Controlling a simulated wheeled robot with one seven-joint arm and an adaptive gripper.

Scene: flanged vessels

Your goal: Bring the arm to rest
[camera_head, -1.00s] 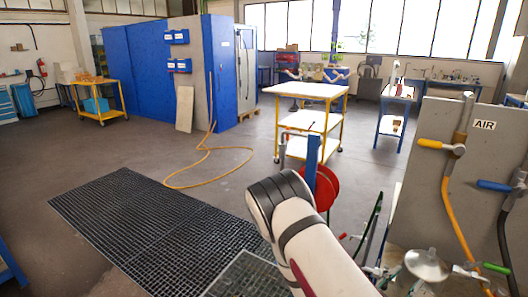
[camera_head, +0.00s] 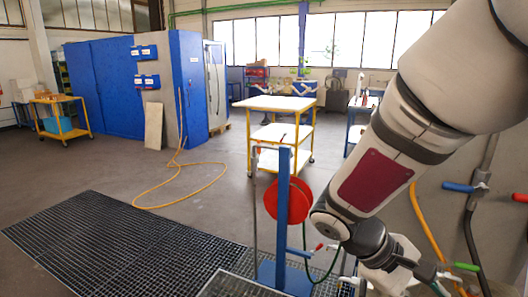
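My arm (camera_head: 385,160) comes in from the upper right and reaches down to the lower middle right. It has pale links, dark joint bands and a dark red panel. Its lower joints (camera_head: 370,240) bend to the right near the bottom edge, in front of the grey panel with the hoses.
A blue post (camera_head: 283,195) with a red hose reel (camera_head: 299,203) stands just left of my arm. The grey panel (camera_head: 438,197) with valves is partly behind it. A yellow-framed table (camera_head: 275,103) stands beyond.

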